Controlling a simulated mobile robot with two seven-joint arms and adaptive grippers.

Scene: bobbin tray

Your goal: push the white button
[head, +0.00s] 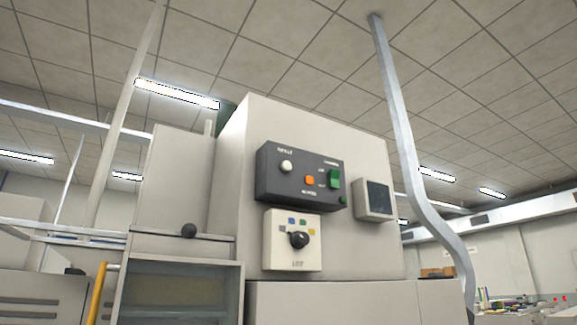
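The white button (286,167) is a round knob at the upper left of a dark control panel (262,178). The panel is fixed to the front of a tall beige machine cabinet (330,130). An orange square button (309,180) sits right of the white button. A green switch (335,179) is on the panel's right side, with a small green round button (343,199) below it. Neither of my grippers shows in the head view.
Below the panel is a white box (282,258) with a black rotary knob (298,239). A small grey screen unit (374,199) is to the right. A bent metal pipe (398,120) runs right of the cabinet. A yellow rail (97,293) stands at lower left.

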